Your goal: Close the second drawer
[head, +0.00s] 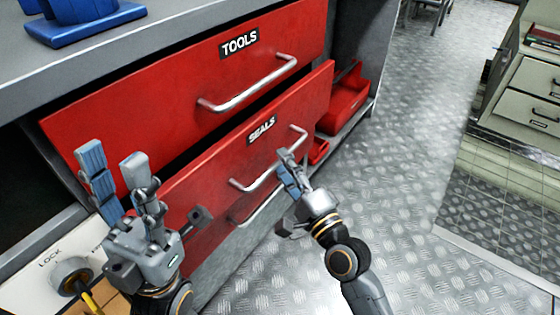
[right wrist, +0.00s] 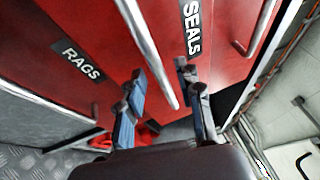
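The red SEALS drawer (head: 200,175), second from the top, stands pulled out beneath the TOOLS drawer (head: 150,105). Its silver bar handle (head: 262,175) faces me, and its label also shows in the right wrist view (right wrist: 192,30). My right gripper (head: 287,160) is at the right part of this handle. In the right wrist view its two fingers are apart, with the handle bar (right wrist: 150,50) running between them; I cannot tell whether they touch it. My left gripper (head: 114,165) is open and empty in front of the left end of the drawers.
A RAGS drawer (right wrist: 75,58) is below the SEALS drawer. Red bins (head: 345,100) sit at the cabinet's right side. A lock panel (head: 50,268) is at lower left. A blue object (head: 85,20) stands on the worktop. The metal floor (head: 400,170) at right is clear.

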